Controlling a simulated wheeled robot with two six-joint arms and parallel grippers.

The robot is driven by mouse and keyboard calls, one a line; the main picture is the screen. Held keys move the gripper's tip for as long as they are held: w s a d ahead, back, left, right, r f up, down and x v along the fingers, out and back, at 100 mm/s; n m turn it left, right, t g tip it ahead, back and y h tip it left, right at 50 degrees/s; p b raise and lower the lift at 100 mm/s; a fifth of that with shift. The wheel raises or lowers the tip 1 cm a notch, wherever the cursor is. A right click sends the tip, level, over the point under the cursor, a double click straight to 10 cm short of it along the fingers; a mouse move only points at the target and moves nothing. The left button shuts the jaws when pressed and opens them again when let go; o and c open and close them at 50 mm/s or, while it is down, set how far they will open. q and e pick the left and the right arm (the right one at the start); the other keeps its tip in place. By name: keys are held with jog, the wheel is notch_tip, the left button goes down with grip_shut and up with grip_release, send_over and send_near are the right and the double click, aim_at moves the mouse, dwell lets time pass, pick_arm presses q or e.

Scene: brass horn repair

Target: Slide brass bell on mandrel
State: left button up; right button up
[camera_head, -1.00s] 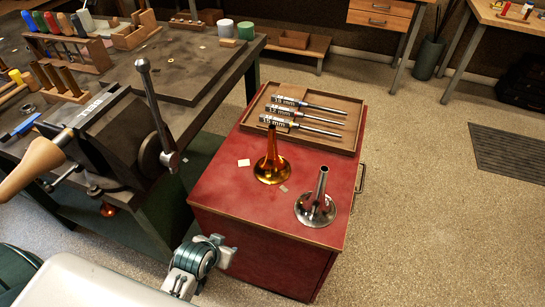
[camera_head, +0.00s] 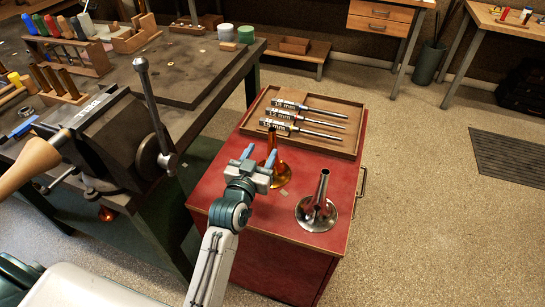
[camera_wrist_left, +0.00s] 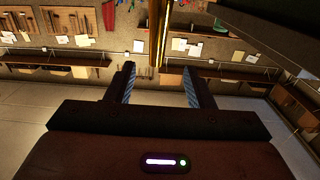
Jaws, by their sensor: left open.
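The brass bell (camera_head: 283,177) stands flare-down on the red cabinet, partly hidden behind my left gripper (camera_head: 259,155). The gripper is open, its blue fingertips near the bell's narrow stem. In the left wrist view, a vertical brass stem (camera_wrist_left: 157,32) shows in the gap between the two fingers (camera_wrist_left: 150,82); I cannot tell whether it is fully between them. A tapered wooden form (camera_head: 28,163), which looks like the mandrel, sticks out to the left from the vise (camera_head: 110,140) on a metal rod. My right gripper is not in view.
A silver bell (camera_head: 316,208) stands right of the brass one on the red cabinet (camera_head: 212,182). Behind them, a wooden tray (camera_head: 345,147) holds three labelled steel rods. The vise handle (camera_head: 150,105) rises between the bench and the cabinet. Open floor lies to the right.

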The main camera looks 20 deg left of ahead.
aim_at(271, 138)
pick_arm(q)
jog(key=w, duration=0.4)
jog(key=shift+w+r+p, duration=0.1)
jog(key=shift+r+p, duration=0.05)
jog(key=shift+p, duration=0.25)
jog(key=shift+w+d, duration=0.1)
jog(key=shift+w, duration=0.45)
jog(key=w, duration=0.1)
jog(key=w+p, duration=0.1)
jog(key=w, duration=0.2)
jog(key=shift+w+d+p, duration=0.2)
jog(key=shift+d+p, duration=0.1)
jog(key=shift+p, duration=0.05)
jog(key=shift+w+f, duration=0.25)
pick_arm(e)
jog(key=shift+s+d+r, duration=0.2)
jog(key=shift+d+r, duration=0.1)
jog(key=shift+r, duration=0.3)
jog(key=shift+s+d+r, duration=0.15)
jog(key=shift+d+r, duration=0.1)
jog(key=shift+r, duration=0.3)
pick_arm(q)
jog(key=shift+s, duration=0.1)
jog(key=shift+c, duration=0.5)
grip_shut()
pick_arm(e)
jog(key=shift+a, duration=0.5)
